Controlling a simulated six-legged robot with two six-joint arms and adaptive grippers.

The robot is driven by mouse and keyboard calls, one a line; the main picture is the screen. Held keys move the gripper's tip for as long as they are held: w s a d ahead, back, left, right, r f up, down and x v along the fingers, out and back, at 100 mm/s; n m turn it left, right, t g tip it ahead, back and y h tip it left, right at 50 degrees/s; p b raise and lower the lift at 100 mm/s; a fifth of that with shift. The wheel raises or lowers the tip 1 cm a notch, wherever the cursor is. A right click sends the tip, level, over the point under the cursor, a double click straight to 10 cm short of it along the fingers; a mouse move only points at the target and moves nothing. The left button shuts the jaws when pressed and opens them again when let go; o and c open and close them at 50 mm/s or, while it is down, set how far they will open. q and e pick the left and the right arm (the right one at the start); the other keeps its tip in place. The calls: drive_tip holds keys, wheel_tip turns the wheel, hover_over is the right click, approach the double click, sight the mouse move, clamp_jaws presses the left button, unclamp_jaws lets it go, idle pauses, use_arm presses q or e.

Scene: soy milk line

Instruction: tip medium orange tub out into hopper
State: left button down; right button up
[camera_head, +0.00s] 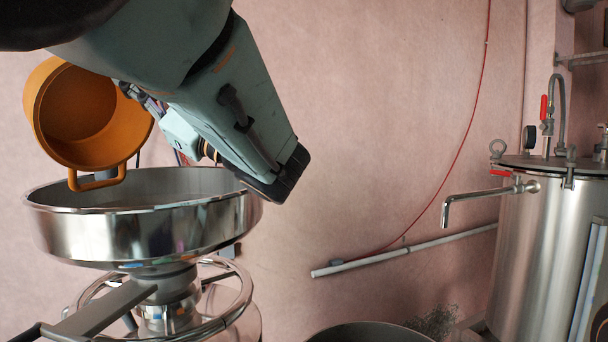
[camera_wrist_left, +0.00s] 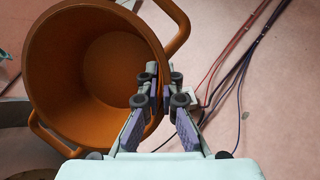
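The orange tub (camera_head: 62,125) is tilted on its side above the hopper, its open mouth facing the head camera and one handle hanging down near the hopper's rim. Its inside looks empty. The steel hopper (camera_head: 150,230) is a wide, shallow round bowl; the bottom of its inside is hidden. My left gripper (camera_wrist_left: 160,92) is shut on the wall of the tub at its rim, one finger inside and one outside. The tub fills the left of the left wrist view (camera_wrist_left: 85,62). In the head view my left arm partly hides the fingers. My right gripper is not in view.
A handwheel ring (camera_head: 232,312) sits below the hopper. A steel tank (camera_head: 540,250) with a spout (camera_head: 470,197) stands at the right. The rim of a round vessel (camera_head: 370,330) shows at the bottom. Cables (camera_wrist_left: 240,80) hang on the wall beside the gripper.

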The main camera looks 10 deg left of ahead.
use_arm(q)
drive_tip(key=shift+s+r, duration=0.1)
drive_tip(key=shift+s+r+p, duration=0.15)
drive_tip(key=shift+r+p, duration=0.3)
drive_tip(key=shift+w+r+p, duration=0.2)
drive_tip(key=shift+r+p, duration=0.75)
drive_tip(key=shift+r, duration=0.05)
drive_tip(key=shift+s, duration=0.15)
drive_tip(key=shift+d, duration=0.1)
